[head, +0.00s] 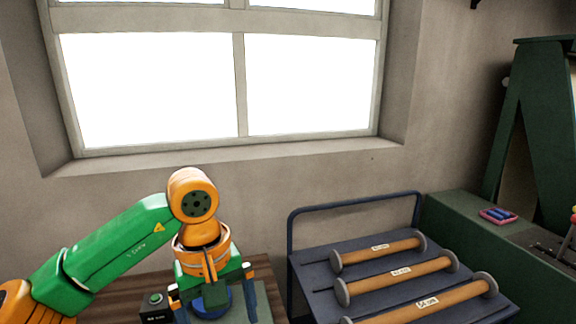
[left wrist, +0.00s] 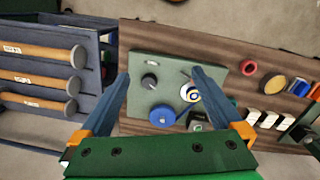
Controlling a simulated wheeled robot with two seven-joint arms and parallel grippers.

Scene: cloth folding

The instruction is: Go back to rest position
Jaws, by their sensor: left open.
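My left arm comes in from the left in the head view, green and orange, with its left gripper (head: 212,290) pointing down above the wooden bench. In the left wrist view the left gripper (left wrist: 160,74) is open, its two blue fingers wide apart with nothing between them. Beyond the fingers lies a green plate (left wrist: 145,66) with a dark knob and a blue wheel (left wrist: 176,107). The fingers appear to be above the plate, but whether they touch anything is unclear. My right gripper is in neither view. No cloth shows.
A dark blue cart (head: 306,270) with several orange rollers stands right of the bench (head: 140,290). A green cabinet (head: 460,225) is at far right. A small dark box (head: 154,306) sits beside the gripper. In the wrist view, a red ring (left wrist: 248,67) and white blocks (left wrist: 270,119) lie on the bench.

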